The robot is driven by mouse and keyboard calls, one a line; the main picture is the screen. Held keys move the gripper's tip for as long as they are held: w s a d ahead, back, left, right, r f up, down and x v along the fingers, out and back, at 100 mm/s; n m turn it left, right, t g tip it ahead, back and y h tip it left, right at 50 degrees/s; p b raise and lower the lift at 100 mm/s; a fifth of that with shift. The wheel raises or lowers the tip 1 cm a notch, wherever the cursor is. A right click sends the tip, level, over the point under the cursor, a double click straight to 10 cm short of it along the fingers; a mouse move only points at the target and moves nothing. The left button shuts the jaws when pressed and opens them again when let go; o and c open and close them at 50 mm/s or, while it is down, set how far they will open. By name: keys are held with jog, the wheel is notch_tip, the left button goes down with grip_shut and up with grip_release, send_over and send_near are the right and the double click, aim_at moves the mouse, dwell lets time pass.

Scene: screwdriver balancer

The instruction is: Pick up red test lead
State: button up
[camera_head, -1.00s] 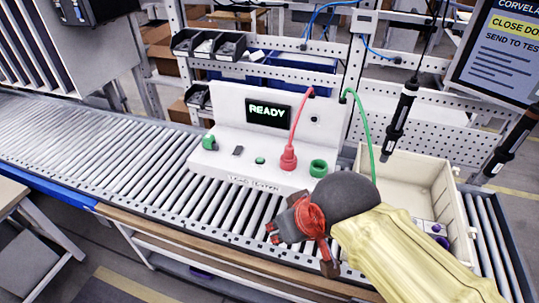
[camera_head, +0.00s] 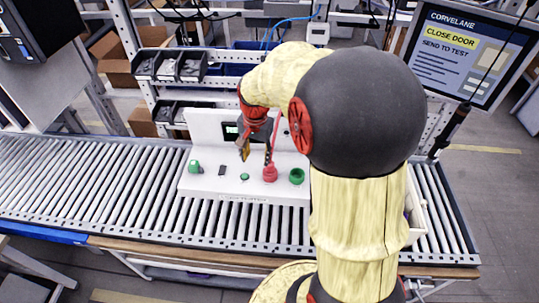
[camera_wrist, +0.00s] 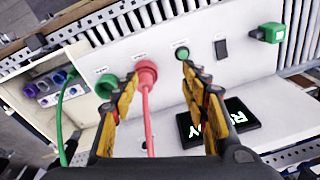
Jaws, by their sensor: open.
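The red test lead (camera_wrist: 146,80) has its red plug seated in a socket on the white tester, and its red cable runs across the panel between my fingers in the wrist view. In the head view the red plug (camera_head: 270,173) stands on the tester's (camera_head: 215,186) front ledge. My gripper (camera_wrist: 158,95) is open, its orange-and-black fingers on either side of the red lead. The left finger looks close to the plug. In the head view my gripper (camera_head: 256,156) hangs just above and behind the plug, and my arm hides the tester's right side.
A green socket or plug (camera_head: 296,176) sits right of the red plug, with a green button (camera_head: 244,177) and black switch (camera_head: 222,170) to its left. A cream bin (camera_wrist: 35,110) with small parts stands beside the tester. The roller conveyor (camera_head: 90,180) is clear on the left.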

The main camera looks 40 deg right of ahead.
aim_at(270, 166)
jog(key=d+f+m+p, duration=0.1)
jog(key=d, duration=0.1)
jog(key=d+m+p, duration=0.1)
jog(key=d, duration=0.1)
jog(key=d+f+m+g+p, duration=0.1)
jog(key=d, duration=0.1)
jog(key=shift+s+d+f+y, duration=0.2)
jog(key=shift+d+f+y, duration=0.05)
jog(key=shift+f+y, duration=0.1)
jog(key=shift+d+f, duration=0.1)
jog(key=shift+f, duration=0.2)
jog(key=f, duration=0.2)
jog(key=f+p, duration=0.1)
jog(key=f, duration=0.4)
jog(key=shift+w+a+f+p, duration=0.1)
jog(key=shift+w+a+p, duration=0.05)
jog(key=shift+a+p, duration=0.15)
jog(key=shift+c, duration=0.9)
grip_shut()
